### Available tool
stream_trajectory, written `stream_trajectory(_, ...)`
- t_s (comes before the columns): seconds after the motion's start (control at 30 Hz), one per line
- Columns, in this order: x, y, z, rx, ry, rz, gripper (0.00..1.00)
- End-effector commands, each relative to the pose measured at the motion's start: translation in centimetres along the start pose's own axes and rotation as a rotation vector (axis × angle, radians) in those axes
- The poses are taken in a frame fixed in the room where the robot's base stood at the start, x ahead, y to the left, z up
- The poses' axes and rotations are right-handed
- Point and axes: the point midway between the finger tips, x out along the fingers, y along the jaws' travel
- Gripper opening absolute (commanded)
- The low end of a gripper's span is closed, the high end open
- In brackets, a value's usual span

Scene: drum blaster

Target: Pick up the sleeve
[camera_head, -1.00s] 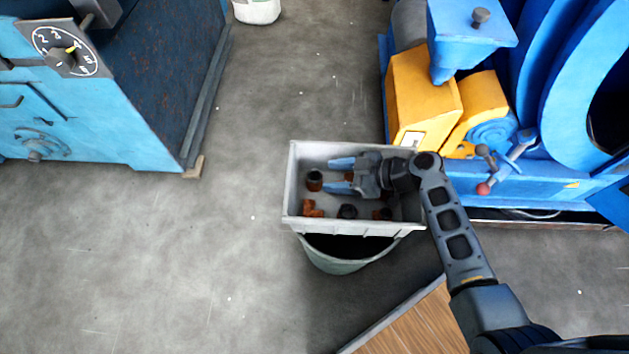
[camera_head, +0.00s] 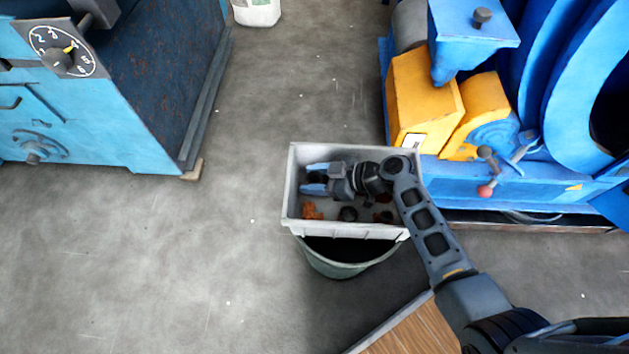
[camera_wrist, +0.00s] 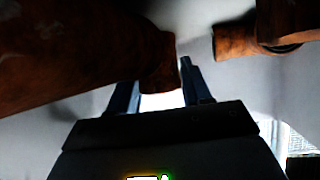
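A short dark-topped, round part (camera_head: 317,178), which looks like the sleeve, stands near the left end of a grey bin. My gripper (camera_head: 314,178) is low in the bin with its blue fingers pointing left, one on either side of this part. The fingers are apart, and I see no clear grip on it. A large rusty brown piece (camera_wrist: 75,55) crosses the upper left and partly covers the gap. Which part this is I cannot tell.
The grey bin (camera_head: 350,229) rests on a dark green round tub (camera_head: 345,265). An orange-brown fitting (camera_head: 312,211) and a black round part (camera_head: 348,214) lie in it. Another rusty piece (camera_wrist: 240,38) shows in the wrist view. A blue machine (camera_head: 460,185) stands close on the right.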

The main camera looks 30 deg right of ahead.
Motion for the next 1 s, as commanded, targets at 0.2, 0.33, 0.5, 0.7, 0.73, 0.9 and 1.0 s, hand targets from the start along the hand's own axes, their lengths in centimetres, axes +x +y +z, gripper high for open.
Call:
stream_trajectory(0.2, 0.0, 0.0, 0.0, 0.000, 0.000, 0.000, 0.15)
stream_trajectory(0.33, 0.0, 0.0, 0.0, 0.000, 0.001, 0.001, 0.07)
stream_trajectory(0.5, 0.0, 0.0, -0.1, 0.000, 0.001, 0.001, 0.07)
stream_trajectory(0.7, -0.5, 0.0, -0.9, -0.001, 0.001, 0.001, 0.07)
stream_trajectory(0.73, -0.6, 0.1, -1.1, -0.002, 0.001, 0.001, 0.07)
stream_trajectory(0.9, -1.9, 0.1, -3.4, -0.003, 0.002, 0.001, 0.07)
stream_trajectory(1.0, -2.8, 0.0, -5.2, -0.003, 0.002, 0.002, 0.07)
